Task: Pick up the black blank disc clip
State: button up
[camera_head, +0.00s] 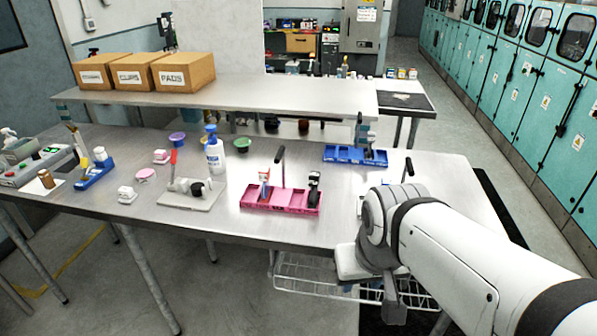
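A black clip-like piece (314,187) stands upright in the right end of the pink compartment tray (262,207). It looks like the black disc clip, but it is too small for me to see whether its disc is blank. Another small black part (197,188) lies on a grey plate (187,203) to the left. My arm comes in from the lower right. Its dark grey end (395,300) hangs at the table's front edge, right of the pink tray and apart from it. The fingers cannot be made out, and I see nothing held.
A blue tray (345,155) stands behind on the right, and a white pump bottle (214,155) stands behind the grey plate. A raised shelf (290,95) with cardboard boxes (183,72) spans the back. A wire basket (310,275) hangs below the front edge.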

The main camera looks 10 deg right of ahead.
aim_at(313, 179)
jog(key=i, duration=1)
